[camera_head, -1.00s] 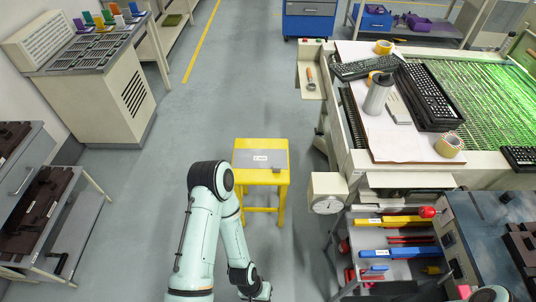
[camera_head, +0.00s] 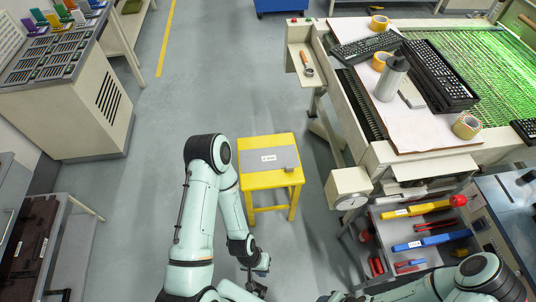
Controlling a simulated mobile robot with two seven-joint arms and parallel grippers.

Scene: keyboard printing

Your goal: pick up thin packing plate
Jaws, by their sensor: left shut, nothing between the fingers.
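A thin grey plate (camera_head: 262,163) with a small white label lies flat on a yellow stool (camera_head: 255,181) in the middle of the head view. A small dark grey block (camera_head: 289,169) sits at its right edge. My left gripper (camera_head: 256,288) is shut and empty, low in the picture in front of the stool and apart from the plate. Its fingertips are small and hard to make out. My right arm comes in at the bottom right, but its gripper does not show clearly at the frame's lower edge.
A cream machine table (camera_head: 430,165) with keyboards, tape rolls and a grey cylinder (camera_head: 391,80) stands to the right. Below it is a rack (camera_head: 385,232) with coloured tools. A cream cabinet (camera_head: 70,110) stands at the left. The floor around the stool is mostly clear.

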